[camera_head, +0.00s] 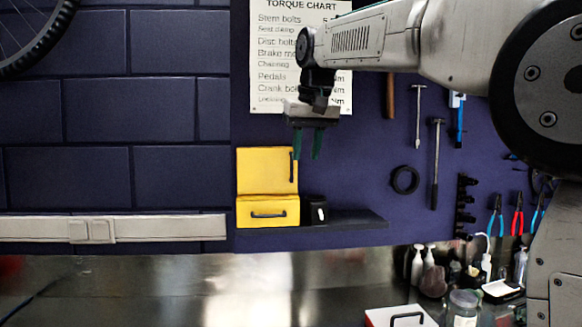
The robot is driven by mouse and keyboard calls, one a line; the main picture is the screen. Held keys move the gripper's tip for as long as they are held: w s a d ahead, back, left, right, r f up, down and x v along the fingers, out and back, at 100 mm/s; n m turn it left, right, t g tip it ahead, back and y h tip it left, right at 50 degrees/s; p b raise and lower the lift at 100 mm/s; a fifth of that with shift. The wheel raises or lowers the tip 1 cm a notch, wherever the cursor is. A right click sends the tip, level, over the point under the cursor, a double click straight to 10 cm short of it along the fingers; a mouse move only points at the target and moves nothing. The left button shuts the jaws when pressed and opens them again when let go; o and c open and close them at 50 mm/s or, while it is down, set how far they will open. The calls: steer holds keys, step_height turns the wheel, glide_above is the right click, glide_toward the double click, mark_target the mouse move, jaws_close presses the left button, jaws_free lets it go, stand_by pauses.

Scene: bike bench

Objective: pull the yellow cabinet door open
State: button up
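The yellow cabinet (267,208) stands on a dark shelf against the back wall. Its yellow door (264,171) is the upper part and looks shut, with a dark upright handle (292,167) at its right edge. Below it is a yellow drawer front (258,217) with a dark horizontal handle. My gripper (309,143) points down in front of the wall, up and to the right of the door handle. Its two dark green fingers are apart with nothing seen between them. The fingertips appear close to the handle in the picture; the depth gap is hard to tell.
A small black object (315,211) sits right of the cabinet on the shelf (352,220). Tools hang on the pegboard at right. Bottles and a white box with a red side (400,317) crowd the bench's right; the metal bench's left (150,290) is clear.

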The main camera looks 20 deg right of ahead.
mark_target(292, 162)
steer(key=w+r, duration=0.2)
steer(key=w, duration=0.3)
steer(key=x, duration=0.7)
steer(key=shift+w+a+f, duration=0.1)
steer(key=shift+w+a, duration=0.2)
steer(key=shift+a, duration=0.05)
steer(key=shift+t, duration=0.3)
jaws_close()
